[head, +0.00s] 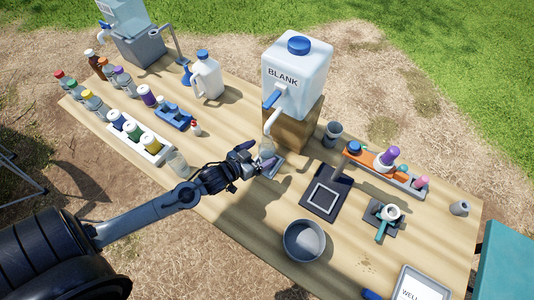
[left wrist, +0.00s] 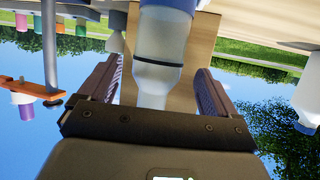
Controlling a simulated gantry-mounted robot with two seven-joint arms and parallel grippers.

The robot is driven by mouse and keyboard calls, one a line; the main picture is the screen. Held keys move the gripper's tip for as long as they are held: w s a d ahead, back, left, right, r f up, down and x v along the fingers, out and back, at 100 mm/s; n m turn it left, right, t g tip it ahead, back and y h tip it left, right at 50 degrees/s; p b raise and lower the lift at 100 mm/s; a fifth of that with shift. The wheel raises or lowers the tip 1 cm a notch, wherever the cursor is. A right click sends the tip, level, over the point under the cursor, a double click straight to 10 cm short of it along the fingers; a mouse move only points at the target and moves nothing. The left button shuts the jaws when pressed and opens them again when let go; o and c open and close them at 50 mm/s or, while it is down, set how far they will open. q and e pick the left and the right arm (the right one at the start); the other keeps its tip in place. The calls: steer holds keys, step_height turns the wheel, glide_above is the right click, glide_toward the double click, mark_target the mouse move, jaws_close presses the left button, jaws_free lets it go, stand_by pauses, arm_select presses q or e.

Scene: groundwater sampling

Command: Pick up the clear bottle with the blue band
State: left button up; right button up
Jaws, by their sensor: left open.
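A clear bottle (head: 267,148) stands under the spigot of the white BLANK container, at my left gripper's fingers. In the left wrist view, which is upside down, a clear bottle (left wrist: 155,76) with a dark band around it lies between the two fingers, with visible gaps on both sides. A blue patch shows at its far end, cut by the frame edge. My left gripper (head: 252,163) is open around it; its fingers (left wrist: 160,68) do not touch it. Another clear bottle (head: 178,163) stands by the white rack. My right gripper is not in view.
The BLANK container (head: 297,78) sits on a wooden block (head: 291,127) just behind the bottle. A grey bowl (head: 304,241), a black-framed tray (head: 325,196) and an orange rack (head: 377,163) stand to the right. Capped bottles fill the left end. The table front is mostly clear.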

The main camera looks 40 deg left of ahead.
arm_select(q)
steer(key=shift+b+x, duration=0.6)
steer(key=shift+x, duration=1.7)
steer(key=shift+w+d, duration=0.15)
steer(key=shift+w, duration=0.3)
steer(key=c, duration=1.1)
